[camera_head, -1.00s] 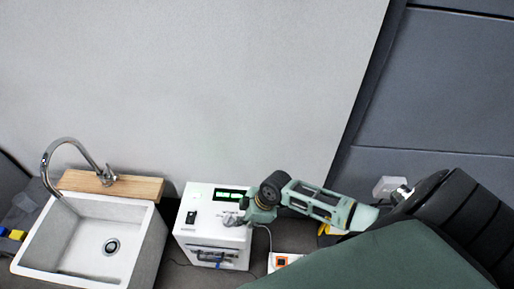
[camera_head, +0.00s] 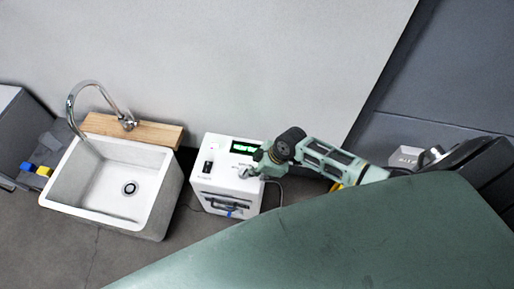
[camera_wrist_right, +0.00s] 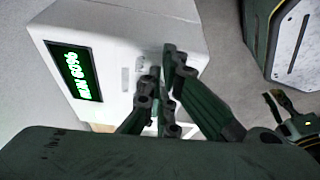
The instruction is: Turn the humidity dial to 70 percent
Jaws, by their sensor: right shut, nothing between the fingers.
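A white box-shaped device (camera_head: 214,185) with a lit green display (camera_head: 245,148) stands on the floor beside the sink. My right gripper (camera_head: 250,172) is at the right part of its front panel, just below the display. In the right wrist view, the device (camera_wrist_right: 115,25) and its green display (camera_wrist_right: 76,73) fill the upper left. There my right gripper (camera_wrist_right: 165,75) has its fingers together, with nothing between them, close against the panel. The humidity dial cannot be made out; the fingers may hide it. The display text is too small to read surely. My left gripper is not in view.
A white sink (camera_head: 63,197) with a curved tap (camera_head: 82,92) and a wooden board (camera_head: 135,130) is left of the device. A pale wall (camera_head: 230,60) rises behind. A grey-and-green case (camera_wrist_right: 290,40) stands to the right in the wrist view.

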